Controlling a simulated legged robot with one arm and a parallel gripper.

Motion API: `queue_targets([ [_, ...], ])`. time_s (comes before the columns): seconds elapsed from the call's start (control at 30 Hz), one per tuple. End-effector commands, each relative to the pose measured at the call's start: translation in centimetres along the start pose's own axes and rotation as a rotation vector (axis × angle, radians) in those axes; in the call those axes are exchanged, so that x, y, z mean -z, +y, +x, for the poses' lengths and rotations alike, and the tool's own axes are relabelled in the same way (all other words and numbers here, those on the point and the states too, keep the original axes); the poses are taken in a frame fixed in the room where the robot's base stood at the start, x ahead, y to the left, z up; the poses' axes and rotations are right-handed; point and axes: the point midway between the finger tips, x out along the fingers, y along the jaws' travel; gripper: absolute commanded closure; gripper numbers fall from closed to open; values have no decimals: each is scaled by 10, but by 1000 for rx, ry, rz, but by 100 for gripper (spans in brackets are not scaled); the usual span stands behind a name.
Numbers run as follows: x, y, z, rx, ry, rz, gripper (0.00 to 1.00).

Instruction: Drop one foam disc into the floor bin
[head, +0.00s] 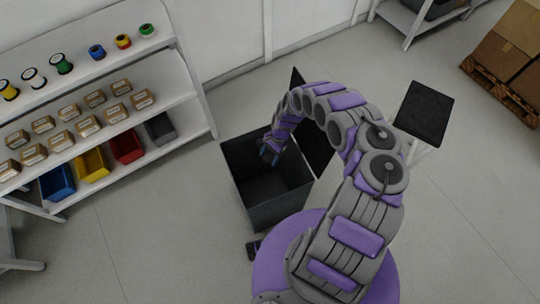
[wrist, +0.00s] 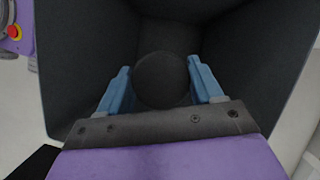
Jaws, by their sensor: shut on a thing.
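My gripper (wrist: 160,88) has blue fingers and is shut on a round black foam disc (wrist: 160,78), which sits between the two fingers in the wrist view. In the head view my gripper (head: 269,153) points down over the mouth of the dark grey floor bin (head: 278,212). The bin's walls (wrist: 72,62) surround the disc in the wrist view. The disc is hard to make out in the head view. The bin's visible inside looks empty, though part of it is hidden behind my arm and gripper.
A white shelf (head: 185,95) with spools, small boxes and coloured trays stands at the left. A dark panel (head: 312,140) rises behind the bin. A black-topped stand (head: 425,112) is at the right, and cartons on a pallet (head: 505,55) are far right. The floor left of the bin is clear.

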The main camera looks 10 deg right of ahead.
Motion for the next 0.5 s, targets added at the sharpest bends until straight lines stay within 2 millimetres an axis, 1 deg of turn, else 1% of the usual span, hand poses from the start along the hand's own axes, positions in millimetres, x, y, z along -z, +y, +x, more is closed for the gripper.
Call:
queue_targets([
  [0.1, -1, 0, 0, -1, 1, -1, 63],
  [0.13, -1, 0, 0, -1, 1, -1, 33],
  [0.4, 1, 1, -1, 1, -2, -2, 7],
  [0.43, 1, 1, -1, 1, -2, -2, 5],
  [0.5, 1, 1, -1, 1, -2, -2, 5],
])
